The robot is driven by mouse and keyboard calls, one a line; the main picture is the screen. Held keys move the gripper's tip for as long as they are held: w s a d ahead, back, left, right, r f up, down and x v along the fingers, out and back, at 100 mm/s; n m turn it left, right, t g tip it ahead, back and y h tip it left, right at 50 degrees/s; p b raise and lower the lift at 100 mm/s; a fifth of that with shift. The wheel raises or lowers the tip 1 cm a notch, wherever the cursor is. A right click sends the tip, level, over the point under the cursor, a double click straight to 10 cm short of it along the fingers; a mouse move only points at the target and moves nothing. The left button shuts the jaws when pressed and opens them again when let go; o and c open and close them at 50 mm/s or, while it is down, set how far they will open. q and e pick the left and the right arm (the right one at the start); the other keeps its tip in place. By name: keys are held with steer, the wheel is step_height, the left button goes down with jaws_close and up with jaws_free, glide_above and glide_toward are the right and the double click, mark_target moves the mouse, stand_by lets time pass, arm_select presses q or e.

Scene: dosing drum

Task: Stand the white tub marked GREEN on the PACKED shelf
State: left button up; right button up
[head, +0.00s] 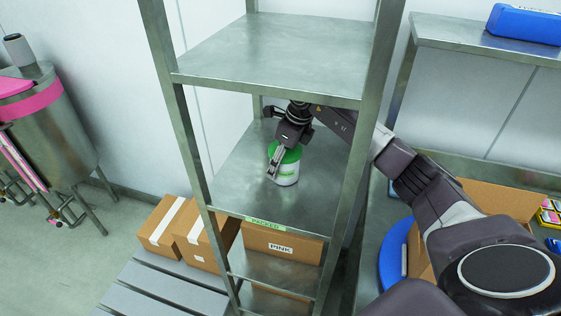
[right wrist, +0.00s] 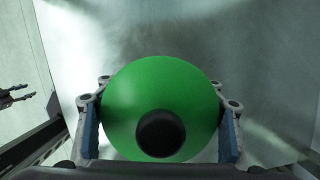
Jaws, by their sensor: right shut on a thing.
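The white tub (head: 287,173) has a green lid and a green label too small to read. It is upright at the middle shelf, whose front edge carries a green PACKED label (head: 264,223). Its base appears to be on or just above the shelf surface (head: 240,185); I cannot tell which. My right gripper (head: 278,160) reaches in from the right and is shut on the tub. In the right wrist view the green lid (right wrist: 185,90) sits between the two fingers (right wrist: 160,130), with a dark round knob or spot on it.
Shelf posts (head: 185,130) and an upper shelf (head: 270,60) frame the space around my arm. A box marked PINK (head: 282,246) stands on the shelf below. Cartons (head: 165,222) sit at left. A steel drum with pink bands (head: 60,130) stands far left. The PACKED shelf is otherwise clear.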

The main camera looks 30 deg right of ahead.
steer(key=shift+f, duration=0.2)
steer(key=o, duration=1.2)
steer(key=shift+w+a+r, duration=0.1)
steer(key=shift+c, duration=0.2)
steer(key=shift+r, duration=0.15)
steer(key=shift+r, duration=0.1)
steer(key=shift+s+d+r+b, duration=0.2)
steer(key=shift+r+b, duration=0.15)
steer(key=shift+b, duration=0.35)
steer(key=s+d+b, duration=0.1)
steer(key=s, duration=0.2)
steer(key=s+d+b, duration=0.1)
steer(key=s+d, duration=0.1)
steer(key=s, duration=0.1)
steer(key=s+d+b, duration=0.2)
steer(key=s, duration=0.1)
steer(key=shift+s+d, duration=0.15)
steer(key=shift+s, duration=0.05)
steer(key=shift+s+d+r, duration=0.1)
steer(key=shift+s+d, duration=0.15)
steer(key=shift+s, duration=0.3)
